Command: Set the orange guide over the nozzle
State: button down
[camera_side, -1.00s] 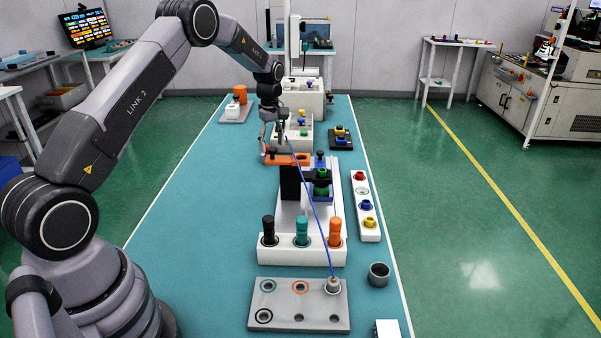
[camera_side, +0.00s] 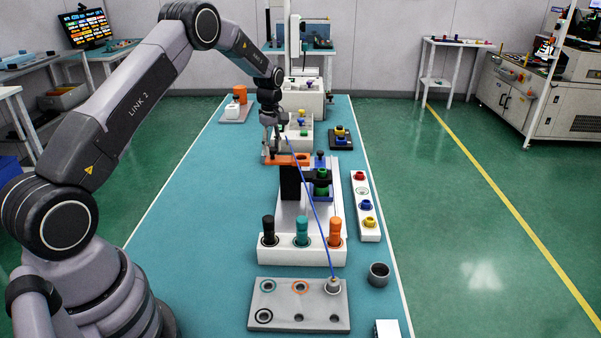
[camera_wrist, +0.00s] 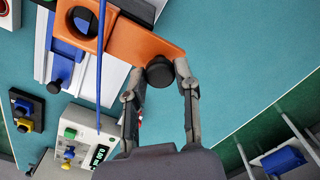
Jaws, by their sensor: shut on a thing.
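The orange guide (camera_side: 289,159) is a flat bar with a round hole at one end and a black knob (camera_wrist: 160,72) at the other. My gripper (camera_wrist: 160,78) is shut on the knob end; in the side view my gripper (camera_side: 271,152) is at the bar's left end. The guide is at the top of the black post (camera_side: 290,182). In the wrist view the guide's holed end (camera_wrist: 112,38) overlaps a blue part, and the hole looks dark. I cannot make out the nozzle for certain, nor whether the guide touches what is below.
A thin blue line (camera_side: 312,212) slants past the guide to a silver fitting on the grey plate (camera_side: 275,303). Black, teal and orange pegs stand in the white base (camera_side: 318,255). A white strip (camera_side: 362,192) stands right. The teal table is clear on the left.

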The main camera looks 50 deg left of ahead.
jog(key=w+d, duration=0.4)
jog(key=shift+w+d, duration=0.35)
jog(key=c, duration=0.9)
grip_release()
jog(key=shift+o, duration=0.5)
notch_tip(320, 180, up, 12)
